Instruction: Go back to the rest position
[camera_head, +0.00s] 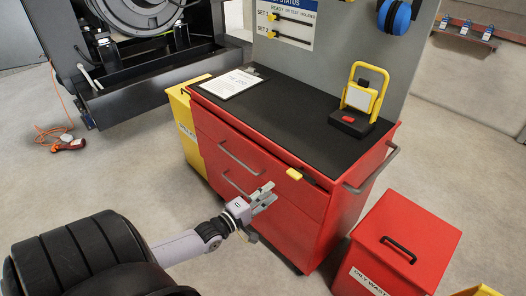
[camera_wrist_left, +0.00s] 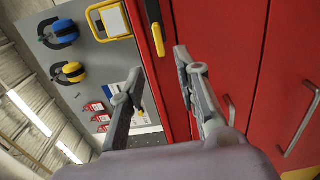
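My left gripper (camera_head: 264,196) is in front of the red tool cabinet (camera_head: 290,211), near its drawer fronts. In the left wrist view, its two fingers (camera_wrist_left: 158,88) stand apart with nothing between them, and the red cabinet front fills the right side. A yellow latch or handle piece (camera_head: 294,174) is on the cabinet's upper edge, to the right of the gripper. My left arm comes in from the lower left. My right gripper does not show in either view.
A clipboard (camera_head: 234,83) and a yellow work lamp (camera_head: 363,95) are on the cabinet's black top. A red oily waste bin (camera_head: 407,240) stands at the right. A yellow bin (camera_head: 188,129) stands left of the cabinet. An orange cable (camera_head: 60,100) lies on the floor. Open floor is at the left.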

